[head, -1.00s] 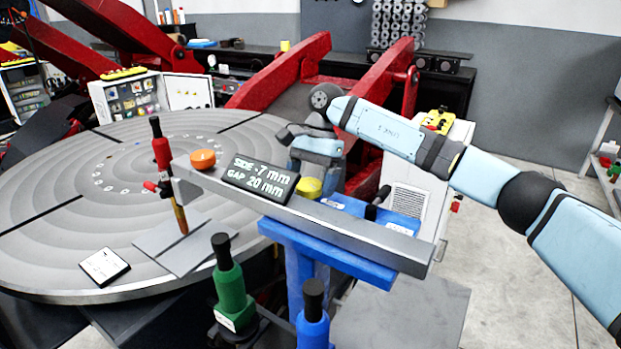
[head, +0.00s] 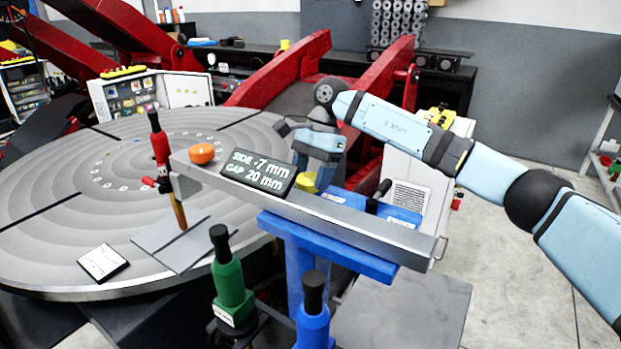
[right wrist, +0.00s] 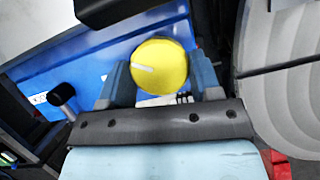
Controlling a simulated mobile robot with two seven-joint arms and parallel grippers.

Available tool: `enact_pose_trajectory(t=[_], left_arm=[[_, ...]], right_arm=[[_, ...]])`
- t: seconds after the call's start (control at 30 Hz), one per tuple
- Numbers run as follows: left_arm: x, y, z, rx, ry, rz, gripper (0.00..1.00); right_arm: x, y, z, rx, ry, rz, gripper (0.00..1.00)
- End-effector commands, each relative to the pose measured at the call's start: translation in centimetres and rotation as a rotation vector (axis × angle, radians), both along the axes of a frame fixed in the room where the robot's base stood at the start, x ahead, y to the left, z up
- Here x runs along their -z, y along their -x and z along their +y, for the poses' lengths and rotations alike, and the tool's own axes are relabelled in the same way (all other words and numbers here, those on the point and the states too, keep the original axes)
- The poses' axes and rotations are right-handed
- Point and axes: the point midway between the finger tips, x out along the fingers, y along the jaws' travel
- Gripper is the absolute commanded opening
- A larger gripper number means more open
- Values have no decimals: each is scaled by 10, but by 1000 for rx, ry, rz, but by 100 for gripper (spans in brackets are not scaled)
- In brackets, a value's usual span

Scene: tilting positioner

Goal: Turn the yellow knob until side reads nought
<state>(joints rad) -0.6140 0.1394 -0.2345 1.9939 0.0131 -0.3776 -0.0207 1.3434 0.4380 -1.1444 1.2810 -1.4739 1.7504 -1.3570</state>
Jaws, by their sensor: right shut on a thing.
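The yellow knob (head: 306,182) sits on the blue-topped stand beside the grey bar. In the right wrist view the knob (right wrist: 159,66) is round with a pale mark line on its left half. My right gripper (right wrist: 160,80) is shut on the knob, one finger on each side. In the head view the gripper (head: 316,165) comes down from behind the bar, and its fingertips are partly hidden. The dark display (head: 258,172) on the bar reads side 7 mm, its sign too small to be sure of, and gap 20 mm. My left gripper is not in view.
The grey bar (head: 350,222) carries an orange button (head: 202,153) near its left end, by a red torch (head: 159,145) over the round table (head: 60,215). A small black-tipped lever (head: 378,194) stands right of the knob. Green (head: 231,285) and blue (head: 313,318) torches stand in front.

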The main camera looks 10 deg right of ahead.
Motion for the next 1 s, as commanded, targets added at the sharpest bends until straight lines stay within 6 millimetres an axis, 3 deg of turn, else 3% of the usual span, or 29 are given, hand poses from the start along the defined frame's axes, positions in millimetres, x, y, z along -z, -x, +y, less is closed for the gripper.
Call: enact_pose_trajectory(t=[0.23,1.0], left_arm=[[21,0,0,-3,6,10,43],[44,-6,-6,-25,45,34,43]], right_arm=[[2,1,-2,221,-2,-5,34],[1,6,-1,899,-2,-4,34]])
